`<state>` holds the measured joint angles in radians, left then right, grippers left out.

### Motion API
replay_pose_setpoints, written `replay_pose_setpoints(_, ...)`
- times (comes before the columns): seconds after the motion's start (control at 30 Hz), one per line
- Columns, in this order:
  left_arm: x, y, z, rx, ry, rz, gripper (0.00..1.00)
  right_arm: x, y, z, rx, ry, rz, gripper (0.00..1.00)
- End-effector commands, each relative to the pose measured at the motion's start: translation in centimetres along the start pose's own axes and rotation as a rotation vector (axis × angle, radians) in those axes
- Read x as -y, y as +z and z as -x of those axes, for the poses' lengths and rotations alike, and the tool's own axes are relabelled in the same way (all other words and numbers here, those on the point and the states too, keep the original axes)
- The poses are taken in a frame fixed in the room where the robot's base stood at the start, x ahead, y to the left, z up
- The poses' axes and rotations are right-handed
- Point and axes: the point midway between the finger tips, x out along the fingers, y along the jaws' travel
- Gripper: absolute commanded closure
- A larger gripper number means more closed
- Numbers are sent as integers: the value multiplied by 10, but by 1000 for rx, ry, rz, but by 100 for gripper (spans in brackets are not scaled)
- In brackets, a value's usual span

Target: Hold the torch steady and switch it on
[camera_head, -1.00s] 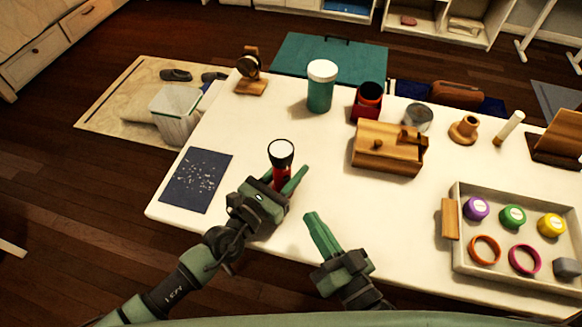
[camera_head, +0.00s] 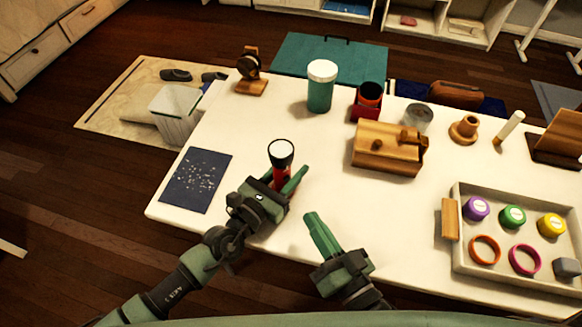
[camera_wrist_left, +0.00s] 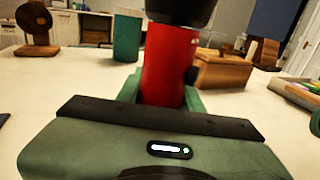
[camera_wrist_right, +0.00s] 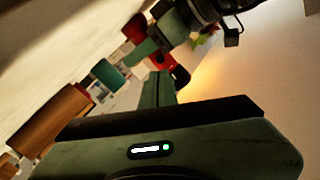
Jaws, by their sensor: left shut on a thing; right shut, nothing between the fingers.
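The torch (camera_head: 281,155) is red with a black head and a pale lens facing up. It stands upright near the left part of the white table. My left gripper (camera_head: 285,183) is shut around its red body, which also shows between the fingers in the left wrist view (camera_wrist_left: 168,65). The torch's base is hidden by the gripper. My right gripper (camera_head: 312,220) is shut and empty, to the right of and nearer than the torch. In the right wrist view the torch's red body (camera_wrist_right: 160,58) lies beyond the closed fingers (camera_wrist_right: 158,85).
A dark speckled sheet (camera_head: 196,180) lies left of the torch. A tray (camera_head: 458,262) with coloured lids and rings is at right. The table between torch and tray is clear.

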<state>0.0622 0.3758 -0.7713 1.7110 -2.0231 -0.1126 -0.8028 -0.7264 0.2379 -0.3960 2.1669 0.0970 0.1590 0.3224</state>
Motion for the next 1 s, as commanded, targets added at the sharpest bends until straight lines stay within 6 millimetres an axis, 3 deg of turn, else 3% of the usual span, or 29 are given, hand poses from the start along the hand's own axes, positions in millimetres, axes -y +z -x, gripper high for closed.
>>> replay_pose_setpoints(0.3,0,0,0,-1,0,0,100,2,-1,0,-6,-3,-14,100)
replay_pose_setpoints(0.47,0,0,0,-1,0,0,100,17,-15,-4,-76,-33,-184,100)
replay_pose_setpoints(0.63,0,0,0,-1,0,0,100,39,-48,-8,-242,-81,-611,100)
replay_pose_setpoints(0.8,0,0,0,0,0,0,100,37,-71,-5,-422,-81,-1106,100)
replay_pose_setpoints(1.0,0,0,0,0,0,0,100,17,-60,1,-599,14,-1646,100)
